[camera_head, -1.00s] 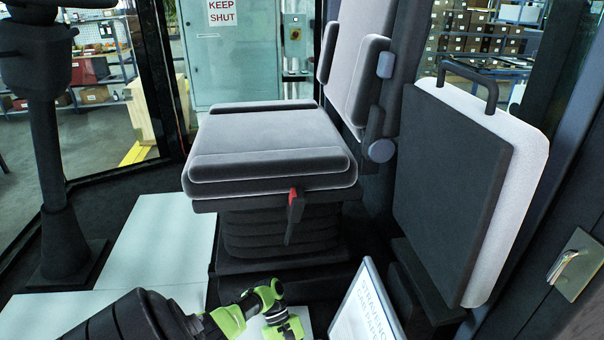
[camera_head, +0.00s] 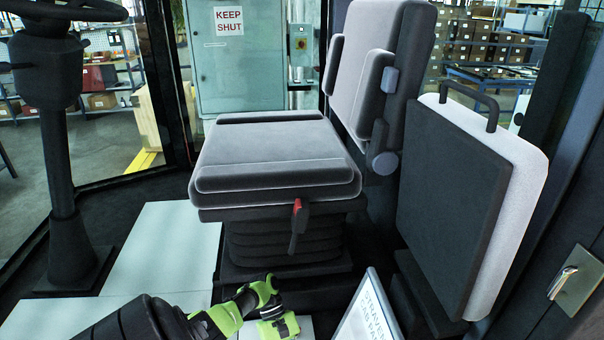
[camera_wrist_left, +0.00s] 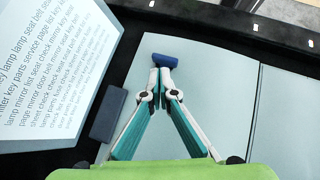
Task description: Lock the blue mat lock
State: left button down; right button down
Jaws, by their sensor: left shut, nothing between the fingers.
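The blue mat lock (camera_wrist_left: 165,60) shows in the left wrist view as a small blue bar near the end of the pale mat panel (camera_wrist_left: 213,90). My left gripper (camera_wrist_left: 159,82) is shut, with its fingertips close to the near side of the blue bar. I cannot tell if they touch it. In the head view my left wrist (camera_head: 278,326) is low in front of the seat, and the fingers and the lock are not visible there. My right gripper is not in view.
A white printed board (camera_wrist_left: 52,65) stands left of the gripper; it also shows in the head view (camera_head: 366,315). A dark block (camera_wrist_left: 107,113) lies beside it. The seat (camera_head: 275,165) with its red-tipped lever (camera_head: 298,222) rises behind my wrist. A folded panel (camera_head: 455,205) stands at right.

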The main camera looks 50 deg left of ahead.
pick_arm(q)
jog(key=v, duration=0.7)
jog(key=shift+w+a, duration=0.25)
jog(key=shift+w, duration=0.15)
jog(key=shift+f, duration=0.1)
